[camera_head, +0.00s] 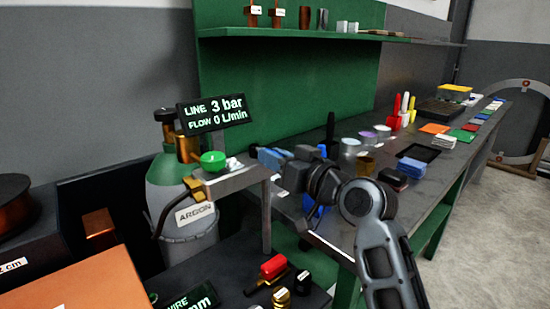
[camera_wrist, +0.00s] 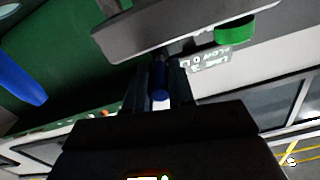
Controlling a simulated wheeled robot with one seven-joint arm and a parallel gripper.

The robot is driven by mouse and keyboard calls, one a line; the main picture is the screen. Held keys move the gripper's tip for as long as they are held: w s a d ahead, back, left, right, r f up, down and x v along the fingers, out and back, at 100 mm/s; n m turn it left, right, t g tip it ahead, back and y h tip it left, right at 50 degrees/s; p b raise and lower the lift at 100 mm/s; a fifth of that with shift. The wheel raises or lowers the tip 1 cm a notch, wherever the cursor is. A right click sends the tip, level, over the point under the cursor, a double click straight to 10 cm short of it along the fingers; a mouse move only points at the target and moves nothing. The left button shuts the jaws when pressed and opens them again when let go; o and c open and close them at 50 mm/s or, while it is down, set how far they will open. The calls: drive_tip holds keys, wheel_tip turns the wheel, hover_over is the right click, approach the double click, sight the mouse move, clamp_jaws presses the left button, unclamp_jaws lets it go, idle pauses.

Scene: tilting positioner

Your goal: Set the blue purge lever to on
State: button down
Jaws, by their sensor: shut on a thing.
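The blue purge lever (camera_wrist: 160,82) shows in the wrist view as a short dark blue rod between my gripper's fingers. My gripper (camera_wrist: 161,92) is shut on it. In the head view my gripper (camera_head: 270,158) reaches in from the right to the end of the grey panel; the lever cannot be made out clearly there. The grey panel (camera_head: 238,180) carries a green knob (camera_head: 213,160), which also shows in the wrist view (camera_wrist: 235,31). The display (camera_head: 214,112) above it reads LINE 3 bar, FLOW 0 L/min.
A green argon cylinder (camera_head: 172,185) stands behind the panel. A workbench (camera_head: 420,175) with cups, blocks and trays lies to the right. A blue container (camera_head: 314,207) is close beneath my gripper. Red, gold and black pieces (camera_head: 275,268) sit below the panel. A green shelf (camera_head: 270,33) is above.

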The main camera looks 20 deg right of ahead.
drive_tip(key=shift+d+f+b, duration=0.1)
drive_tip(key=shift+d+b, duration=0.05)
drive_tip(key=shift+b, duration=0.25)
drive_tip(key=shift+w+d+n+g+y+b, duration=0.6)
drive_tip(key=shift+n+g+y+b, duration=0.9)
drive_tip(key=shift+y+b, duration=0.35)
drive_tip(key=shift+w+d+n+g+y+b, duration=0.5)
drive_tip(key=shift+d+n+g+y+b, duration=0.15)
drive_tip(key=shift+n+g+y+b, duration=1.1)
drive_tip(key=shift+w+d+n+g+y+b, duration=0.6)
drive_tip(key=shift+n+g+y+b, duration=0.6)
drive_tip(key=shift+y+b, duration=0.65)
drive_tip(key=shift+h+b, duration=0.25)
drive_tip(key=shift+b, duration=0.05)
drive_tip(key=c, duration=1)
unclamp_jaws()
drive_tip(key=shift+o, duration=0.2)
drive_tip(key=v, duration=0.7)
drive_tip(key=shift+d, duration=0.35)
